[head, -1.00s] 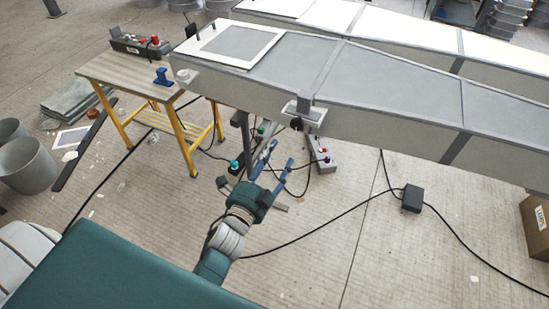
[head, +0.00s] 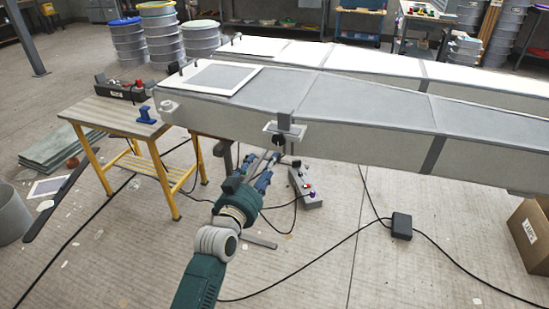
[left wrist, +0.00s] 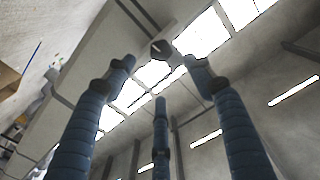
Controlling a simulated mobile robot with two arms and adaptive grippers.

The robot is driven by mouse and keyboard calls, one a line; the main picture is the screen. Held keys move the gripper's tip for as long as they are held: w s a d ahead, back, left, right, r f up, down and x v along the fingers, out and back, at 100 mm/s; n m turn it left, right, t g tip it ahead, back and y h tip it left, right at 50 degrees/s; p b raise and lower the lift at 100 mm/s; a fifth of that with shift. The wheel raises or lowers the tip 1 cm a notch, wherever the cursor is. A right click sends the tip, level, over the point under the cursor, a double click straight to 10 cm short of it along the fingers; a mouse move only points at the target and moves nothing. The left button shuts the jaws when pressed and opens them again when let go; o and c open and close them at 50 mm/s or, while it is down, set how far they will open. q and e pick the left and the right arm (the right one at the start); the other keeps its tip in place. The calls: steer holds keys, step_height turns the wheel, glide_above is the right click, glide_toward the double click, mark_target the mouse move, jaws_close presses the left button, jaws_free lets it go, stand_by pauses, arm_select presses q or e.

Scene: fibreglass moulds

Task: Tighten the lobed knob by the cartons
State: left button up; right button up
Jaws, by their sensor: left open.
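A dark lobed knob (head: 279,140) sits on a bracket (head: 285,129) on the near side wall of the long grey mould (head: 380,146). It also shows in the left wrist view as a dark knob (left wrist: 160,49) ahead of the fingers, near the top. My left gripper (head: 265,168) is open and empty, just below and in front of the knob, with its blue fingers pointing up at it. In the left wrist view the fingers (left wrist: 158,75) are spread and the knob is beyond their tips. My right gripper is not in view.
A carton (head: 530,235) stands on the floor at the far right. A yellow-legged workbench (head: 110,118) is on the left, with a blue item on it. A black box (head: 401,226) with cables and a grey control box (head: 306,190) lie on the floor.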

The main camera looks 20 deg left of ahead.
mark_target(277, 142)
arm_select(q)
steer(key=w, duration=0.6)
steer(key=shift+w, duration=0.4)
steer(key=w, duration=0.3)
steer(key=shift+w+d, duration=0.1)
steer(key=shift+w, duration=0.1)
steer(key=c, duration=1.1)
steer(key=shift+n+p, duration=0.45)
steer(key=shift+n, duration=0.05)
steer(key=shift+c, duration=0.2)
steer(key=shift+f, duration=0.1)
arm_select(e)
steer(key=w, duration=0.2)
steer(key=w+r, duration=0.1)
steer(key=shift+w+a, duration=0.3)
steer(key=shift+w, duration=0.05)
